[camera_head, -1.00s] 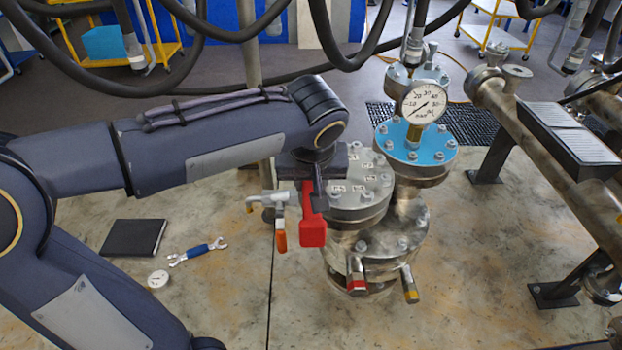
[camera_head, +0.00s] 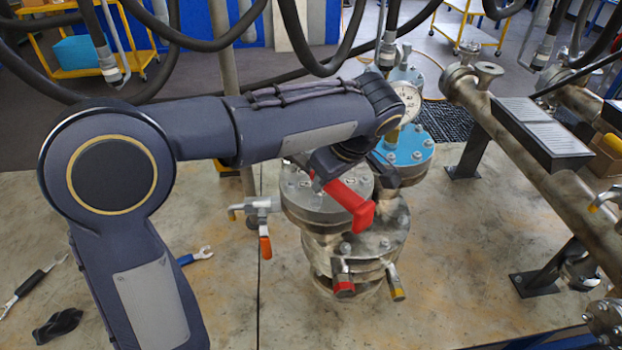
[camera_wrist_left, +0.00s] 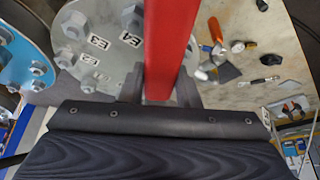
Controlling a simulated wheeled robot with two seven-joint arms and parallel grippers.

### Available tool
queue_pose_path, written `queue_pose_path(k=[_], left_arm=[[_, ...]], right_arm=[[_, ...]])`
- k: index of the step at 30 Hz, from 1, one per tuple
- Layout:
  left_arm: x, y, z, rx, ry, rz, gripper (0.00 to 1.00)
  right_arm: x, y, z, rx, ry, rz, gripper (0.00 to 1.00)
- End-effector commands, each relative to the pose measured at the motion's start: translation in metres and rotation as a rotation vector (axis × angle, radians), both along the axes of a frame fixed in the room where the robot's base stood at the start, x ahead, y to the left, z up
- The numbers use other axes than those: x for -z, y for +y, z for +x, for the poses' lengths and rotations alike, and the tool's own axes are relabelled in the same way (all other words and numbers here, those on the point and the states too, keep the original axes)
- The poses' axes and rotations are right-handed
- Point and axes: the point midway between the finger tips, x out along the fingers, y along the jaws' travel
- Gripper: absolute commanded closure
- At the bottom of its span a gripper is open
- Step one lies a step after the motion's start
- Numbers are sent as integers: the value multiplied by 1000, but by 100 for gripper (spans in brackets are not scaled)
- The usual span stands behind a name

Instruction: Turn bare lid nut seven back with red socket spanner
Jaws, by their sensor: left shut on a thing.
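The red socket spanner (camera_head: 350,203) is clamped in my left gripper (camera_head: 320,182). It is tilted over the bare steel lid (camera_head: 298,208), with its thick red end toward the lid's front right edge. In the left wrist view the red spanner (camera_wrist_left: 167,45) runs up between the two fingers (camera_wrist_left: 160,92). The lid there (camera_wrist_left: 75,20) shows bolt nuts and labels such as E3 and E4. Nut seven cannot be picked out; my arm and the spanner cover part of the lid. Whether the socket sits on a nut is hidden. My right gripper is out of view.
A blue lid (camera_head: 408,152) with a pressure gauge (camera_head: 407,102) stands behind right. A valve with an orange handle (camera_head: 265,246) is left of the vessel. Pipework (camera_head: 520,130) runs along the right. Hoses hang above.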

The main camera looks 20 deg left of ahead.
Motion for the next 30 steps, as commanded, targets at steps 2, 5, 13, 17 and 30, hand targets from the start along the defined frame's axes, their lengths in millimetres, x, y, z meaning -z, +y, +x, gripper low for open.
queue_pose_path(k=[2, 5, 13, 17, 30], left_arm=[[-4, -6, 11, -82, 1, 2, 98], [-5, -11, 23, -191, -1, 2, 98], [-2, -15, 43, -368, -3, -2, 98], [-9, -15, 43, -367, -4, -2, 98], [-53, -15, 42, -363, -2, -2, 98]], right_arm=[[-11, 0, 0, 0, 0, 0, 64], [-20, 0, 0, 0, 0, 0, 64], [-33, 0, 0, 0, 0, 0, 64], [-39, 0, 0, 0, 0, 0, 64], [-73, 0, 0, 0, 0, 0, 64]])
